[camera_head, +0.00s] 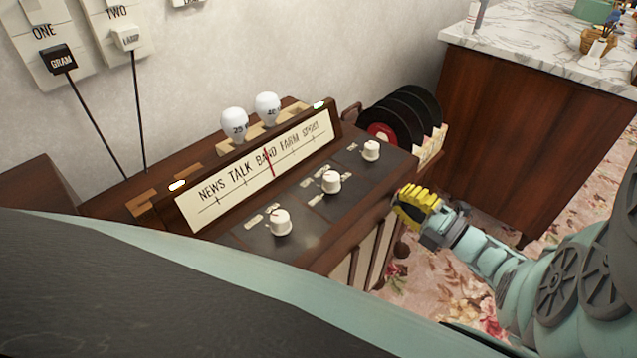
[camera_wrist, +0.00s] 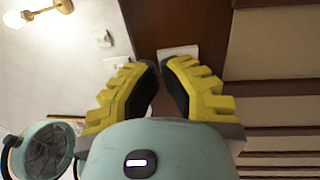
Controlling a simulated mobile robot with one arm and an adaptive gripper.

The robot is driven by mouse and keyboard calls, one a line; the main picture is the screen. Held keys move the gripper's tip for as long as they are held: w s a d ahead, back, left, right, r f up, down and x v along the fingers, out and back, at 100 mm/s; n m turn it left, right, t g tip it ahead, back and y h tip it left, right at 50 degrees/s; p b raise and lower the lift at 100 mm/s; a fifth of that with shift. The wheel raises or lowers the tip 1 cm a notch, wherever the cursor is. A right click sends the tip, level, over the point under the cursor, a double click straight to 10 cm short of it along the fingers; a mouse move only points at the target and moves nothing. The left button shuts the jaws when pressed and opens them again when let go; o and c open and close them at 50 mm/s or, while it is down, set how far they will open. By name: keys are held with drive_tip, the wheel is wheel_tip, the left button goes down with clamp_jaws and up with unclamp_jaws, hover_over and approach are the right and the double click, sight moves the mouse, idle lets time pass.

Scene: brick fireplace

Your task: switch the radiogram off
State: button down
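The radiogram (camera_head: 345,235) is a dark wooden cabinet against the wall. Its lit dial (camera_head: 255,170) reads NEWS, TALK, BAND, FARM, SPORT, with a red pointer near BAND. Three white knobs sit on its dark top panel: a left knob (camera_head: 280,222), a middle knob (camera_head: 331,182) and a right knob (camera_head: 371,150). A black plug marked GRAM (camera_head: 59,60) is in the wall socket marked ONE (camera_head: 42,32). My yellow-fingered gripper (camera_head: 416,206) is just right of the cabinet's front right corner. In the wrist view my gripper (camera_wrist: 161,75) has its fingers apart, with nothing held between them.
A second plug (camera_head: 127,38) is in socket TWO (camera_head: 117,12). Two bulbs, one marked 25 (camera_head: 234,122) and one marked 40 (camera_head: 267,107), stand behind the dial. Black records (camera_head: 410,108) stand right of the cabinet. A marble-topped counter (camera_head: 535,45) is at the right.

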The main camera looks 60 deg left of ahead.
drive_tip(key=shift+s+a+r+h+p, duration=0.2)
drive_tip(key=shift+a+r+h+p, duration=0.1)
drive_tip(key=shift+p, duration=0.4)
drive_tip(key=shift+s+a+r+h+p, duration=0.15)
drive_tip(key=shift+h+p, duration=0.45)
drive_tip(key=shift+p, duration=0.35)
drive_tip(key=shift+f+h, duration=0.25)
drive_tip(key=shift+h, duration=0.05)
drive_tip(key=shift+w, duration=0.25)
drive_tip(key=b+v, duration=0.1)
drive_tip(key=v, duration=1.3)
drive_tip(key=shift+s+d+t, duration=0.25)
drive_tip(key=shift+t, duration=0.15)
